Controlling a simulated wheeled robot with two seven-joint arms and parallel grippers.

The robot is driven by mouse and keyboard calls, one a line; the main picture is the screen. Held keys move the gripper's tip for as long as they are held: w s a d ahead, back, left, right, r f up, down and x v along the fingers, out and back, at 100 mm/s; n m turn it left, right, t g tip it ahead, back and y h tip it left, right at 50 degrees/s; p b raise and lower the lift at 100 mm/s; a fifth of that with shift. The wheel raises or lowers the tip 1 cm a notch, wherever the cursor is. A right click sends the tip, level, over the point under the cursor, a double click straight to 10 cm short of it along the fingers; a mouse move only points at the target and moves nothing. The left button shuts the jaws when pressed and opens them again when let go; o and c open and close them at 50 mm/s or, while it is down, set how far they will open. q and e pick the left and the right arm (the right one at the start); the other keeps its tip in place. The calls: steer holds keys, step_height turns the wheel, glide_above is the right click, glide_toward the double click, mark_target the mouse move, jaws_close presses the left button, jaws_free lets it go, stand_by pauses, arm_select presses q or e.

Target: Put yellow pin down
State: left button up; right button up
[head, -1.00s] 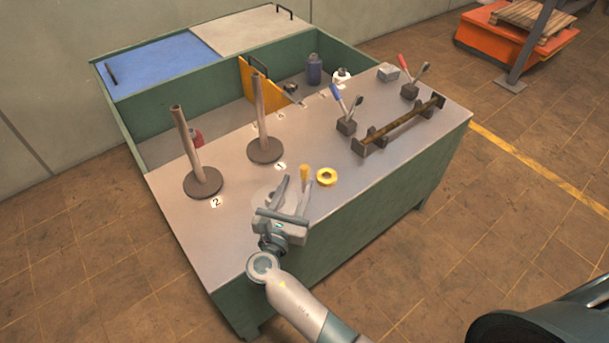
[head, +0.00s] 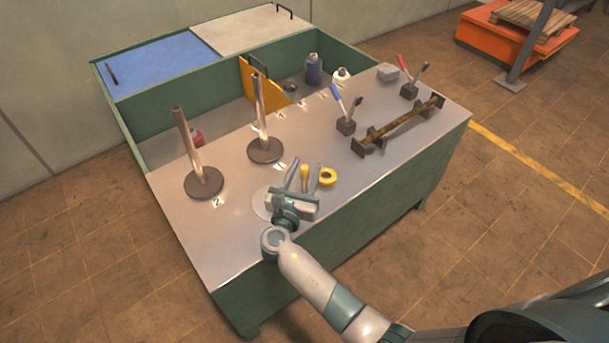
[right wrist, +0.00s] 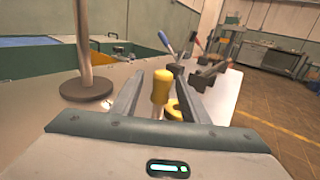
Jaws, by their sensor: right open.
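The yellow pin (head: 304,172) stands upright near the front edge of the grey bench top. In the right wrist view its yellow head (right wrist: 161,86) shows between the fingers, with a thin pale stem below. My right gripper (head: 304,167) is open, with one finger on each side of the pin. In the right wrist view I see a gap between the pin and the left finger; the right finger is closer to it. A yellow ring (head: 328,177) lies on the bench just right of the gripper. My left gripper is not in view.
Two upright posts on round bases (head: 203,183) (head: 265,151) stand to the left. Levers with blue (head: 336,93) and red (head: 402,62) grips and a dark rail (head: 400,125) are to the right. The open bin with a yellow divider (head: 262,82) lies behind.

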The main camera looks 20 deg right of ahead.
steer(key=shift+x, duration=1.4)
steer(key=shift+c, duration=0.2)
jaws_close()
